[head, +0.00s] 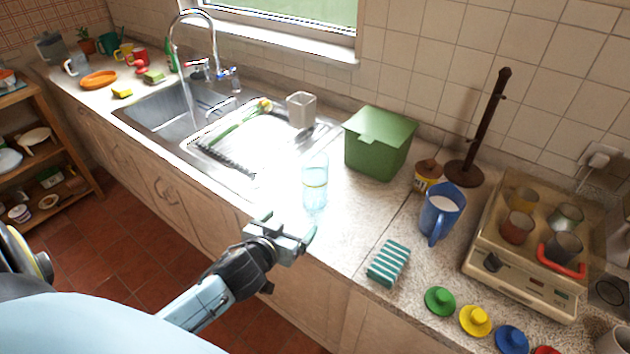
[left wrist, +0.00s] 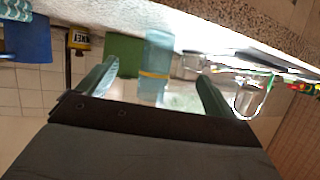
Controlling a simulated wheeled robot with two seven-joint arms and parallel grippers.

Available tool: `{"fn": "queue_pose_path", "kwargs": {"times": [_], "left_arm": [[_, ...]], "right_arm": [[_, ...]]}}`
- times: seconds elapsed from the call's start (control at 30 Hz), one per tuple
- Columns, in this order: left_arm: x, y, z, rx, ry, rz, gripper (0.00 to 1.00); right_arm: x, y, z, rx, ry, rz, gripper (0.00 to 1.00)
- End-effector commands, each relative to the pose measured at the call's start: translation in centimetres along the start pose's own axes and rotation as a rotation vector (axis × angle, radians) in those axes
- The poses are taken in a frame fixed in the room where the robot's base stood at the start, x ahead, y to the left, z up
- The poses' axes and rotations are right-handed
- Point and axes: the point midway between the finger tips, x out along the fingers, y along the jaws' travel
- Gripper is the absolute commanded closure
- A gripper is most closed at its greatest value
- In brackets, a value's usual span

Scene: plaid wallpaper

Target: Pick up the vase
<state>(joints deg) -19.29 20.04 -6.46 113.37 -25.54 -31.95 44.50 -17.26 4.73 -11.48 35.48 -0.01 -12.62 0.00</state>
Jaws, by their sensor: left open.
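The vase is most likely the clear, light-blue glass vessel (head: 315,187) with a yellow band, upright on the counter right of the sink. My left gripper (head: 290,229) is open and empty at the counter's front edge, just short of the vase and apart from it in the head view. In the left wrist view, which is upside down, the vase (left wrist: 157,55) shows between the two open fingers (left wrist: 157,75), seemingly beyond their tips. My right gripper is not in view.
A green lidded box (head: 378,145) stands behind the vase to the right. A blue jug (head: 438,215) and a striped sponge (head: 388,263) are farther right. The sink's drainer (head: 245,145) with a grey cup (head: 301,110) is to the left. The counter around the vase is clear.

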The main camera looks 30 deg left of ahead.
Motion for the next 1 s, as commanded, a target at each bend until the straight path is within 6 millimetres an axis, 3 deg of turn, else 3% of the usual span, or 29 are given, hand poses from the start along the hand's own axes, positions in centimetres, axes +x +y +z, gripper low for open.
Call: {"fn": "queue_pose_path", "kwargs": {"times": [0.07, 0.17, 0.53, 0.87, 1.0], "left_arm": [[0.3, -0.1, -1.7, -0.009, 0.056, 0.020, 0.08], [1.0, 0.0, -2.6, -0.017, 0.088, 0.034, 0.08], [7.1, 0.2, -3.2, -0.018, 0.091, 0.036, 0.08], [9.3, 0.1, -3.6, -0.017, 0.090, 0.036, 0.08], [11.2, -0.3, -4.0, -0.016, 0.090, 0.034, 0.08]], "right_arm": [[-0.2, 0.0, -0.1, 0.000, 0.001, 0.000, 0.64], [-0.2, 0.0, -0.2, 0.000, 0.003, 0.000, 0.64], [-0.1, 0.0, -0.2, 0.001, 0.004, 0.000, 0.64], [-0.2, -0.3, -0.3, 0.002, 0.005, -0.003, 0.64], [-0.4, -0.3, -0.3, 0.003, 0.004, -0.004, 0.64]]}}
